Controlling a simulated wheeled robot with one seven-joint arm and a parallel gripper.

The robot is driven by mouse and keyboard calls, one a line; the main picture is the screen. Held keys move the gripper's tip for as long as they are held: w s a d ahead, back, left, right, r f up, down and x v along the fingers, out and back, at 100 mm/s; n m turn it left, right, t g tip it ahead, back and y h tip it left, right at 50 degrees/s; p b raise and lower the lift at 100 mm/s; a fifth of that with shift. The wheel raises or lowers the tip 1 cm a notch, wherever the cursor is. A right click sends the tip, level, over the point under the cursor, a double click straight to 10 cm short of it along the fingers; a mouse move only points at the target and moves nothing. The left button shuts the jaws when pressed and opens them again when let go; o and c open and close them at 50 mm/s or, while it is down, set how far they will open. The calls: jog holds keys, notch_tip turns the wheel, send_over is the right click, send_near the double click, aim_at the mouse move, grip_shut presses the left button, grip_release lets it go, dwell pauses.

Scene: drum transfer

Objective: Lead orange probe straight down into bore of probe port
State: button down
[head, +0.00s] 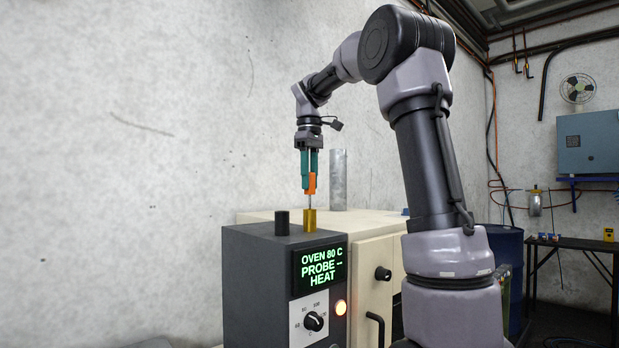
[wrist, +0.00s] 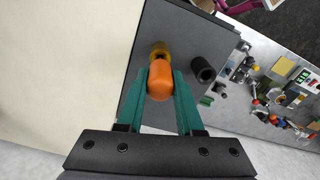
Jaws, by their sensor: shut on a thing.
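The orange probe (head: 312,184) hangs upright, its thin metal rod pointing down. My gripper (head: 310,172) with green fingers is shut on the probe's orange handle, which also shows from above in the wrist view (wrist: 160,82). The brass probe port (head: 309,220) stands on top of the dark oven control box, directly below the probe. In the head view the rod's lower end meets the port's top; whether the tip is inside the bore cannot be told. In the wrist view the handle partly covers the port (wrist: 159,49), and the bore is hidden.
A black cylinder (head: 282,222) stands on the control box (head: 265,260) beside the port. The box display reads "OVEN 80 C PROBE -- HEAT". A grey metal pipe (head: 338,180) rises behind. A blue drum (head: 506,262) stands at the right.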

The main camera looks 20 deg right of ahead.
aim_at(310, 195)
jog(key=shift+f, duration=1.8)
dwell(0.9)
grip_release()
dwell(0.3)
jog(key=shift+r, duration=3.7)
jog(key=shift+s, duration=0.1)
jog(key=s+a+f+m+t+y, duration=0.1)
jog(key=s+f+m+t, duration=0.2)
jog(key=s, duration=0.8)
jog(key=s+a+f+m+t+y, duration=0.1)
jog(key=s+f+m+t, duration=0.3)
jog(key=s+f+m, duration=0.4)
jog(key=s+f, duration=0.3)
jog(key=f, duration=0.1)
jog(key=shift+s+a+m, duration=0.2)
jog(key=shift+a+m, duration=0.05)
jog(key=shift+m, duration=0.05)
